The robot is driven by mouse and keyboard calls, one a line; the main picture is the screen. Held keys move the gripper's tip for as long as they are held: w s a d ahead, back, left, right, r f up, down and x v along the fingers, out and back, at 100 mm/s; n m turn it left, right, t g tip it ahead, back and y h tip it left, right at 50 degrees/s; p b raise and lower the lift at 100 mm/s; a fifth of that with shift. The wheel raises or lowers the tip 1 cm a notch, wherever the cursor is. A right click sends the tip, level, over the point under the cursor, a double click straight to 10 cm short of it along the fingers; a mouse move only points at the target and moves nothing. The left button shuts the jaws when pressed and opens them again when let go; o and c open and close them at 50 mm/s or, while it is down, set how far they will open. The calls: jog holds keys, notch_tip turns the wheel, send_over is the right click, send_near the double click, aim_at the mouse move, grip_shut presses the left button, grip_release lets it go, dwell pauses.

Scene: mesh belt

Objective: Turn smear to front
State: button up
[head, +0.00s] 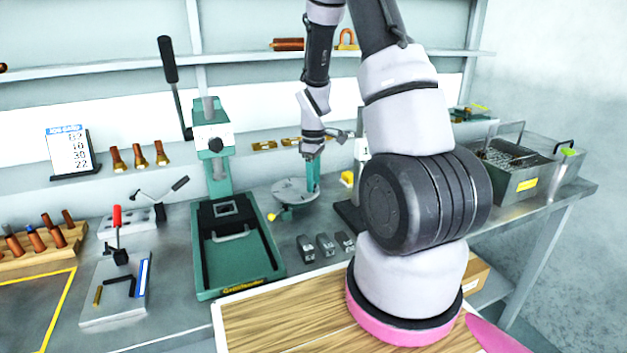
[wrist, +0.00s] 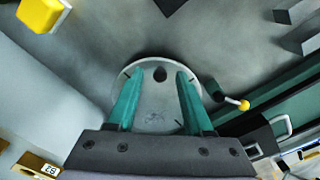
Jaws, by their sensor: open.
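A round light-grey disc (head: 290,192) sits on the bench right of the green press; it also shows in the wrist view (wrist: 150,102). A small handle with a yellow knob (head: 271,216) sticks out at its side; the knob shows in the wrist view (wrist: 244,105) at right. On the disc are a dark oval spot (wrist: 160,74), thin dark rim ticks and faint grey marks (wrist: 156,117); I cannot tell which is the smear. My gripper (wrist: 158,80) is open, its teal fingers apart over the disc with nothing between them. Contact with the disc cannot be told.
The green press (head: 236,250) stands left of the disc. Several small dark metal blocks (head: 325,244) lie in front of it. A yellow block (wrist: 43,14) shows in the wrist view. Mesh baskets (head: 515,170) stand at right. A wooden board (head: 285,318) is at the front.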

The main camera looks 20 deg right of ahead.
jog(key=shift+c, duration=0.3)
grip_shut()
dwell(1.2)
